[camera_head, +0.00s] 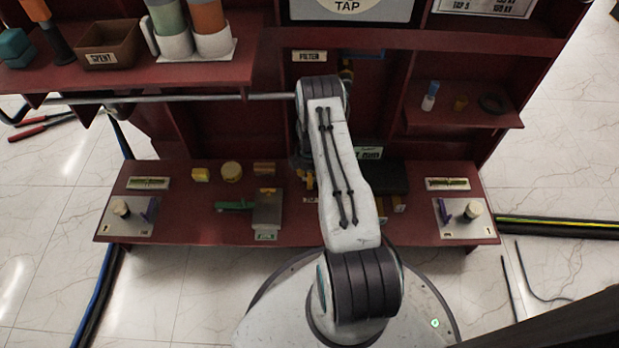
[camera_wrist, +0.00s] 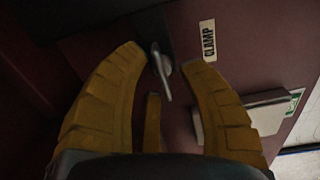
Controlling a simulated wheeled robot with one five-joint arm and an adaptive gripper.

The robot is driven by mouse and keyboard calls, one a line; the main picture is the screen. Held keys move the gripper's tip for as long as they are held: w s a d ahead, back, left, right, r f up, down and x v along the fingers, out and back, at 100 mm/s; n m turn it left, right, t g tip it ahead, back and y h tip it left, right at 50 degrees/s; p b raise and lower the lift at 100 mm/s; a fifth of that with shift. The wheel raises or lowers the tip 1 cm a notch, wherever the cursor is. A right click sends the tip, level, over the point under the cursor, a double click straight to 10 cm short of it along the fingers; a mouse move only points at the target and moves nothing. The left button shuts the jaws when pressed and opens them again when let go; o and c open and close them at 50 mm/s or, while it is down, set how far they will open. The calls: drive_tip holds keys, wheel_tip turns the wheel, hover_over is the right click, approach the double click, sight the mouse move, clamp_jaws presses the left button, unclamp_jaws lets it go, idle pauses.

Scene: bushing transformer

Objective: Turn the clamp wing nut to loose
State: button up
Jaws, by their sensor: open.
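The clamp wing nut (camera_wrist: 162,70) shows in the wrist view as a small grey metal lever on a dark mount, against a dark red panel. A white label reading CLAMP (camera_wrist: 209,42) is to its right. My gripper (camera_wrist: 165,57) is open, with its yellow fingers spread on either side of the wing nut. I cannot tell whether any finger touches it. A third, shorter yellow finger shows below the nut. In the head view my arm hides the wing nut and most of the gripper.
A grey block (camera_wrist: 258,115) sits right of the fingers. In the head view, the red bench (camera_head: 165,218) holds several small parts and a grey plate (camera_head: 127,215). An upper left shelf holds a brown SPENT bin (camera_head: 107,45). A small shelf (camera_head: 462,117) is at right.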

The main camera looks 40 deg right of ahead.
drive_tip(key=shift+c, duration=0.2)
clamp_jaws()
idle(0.3)
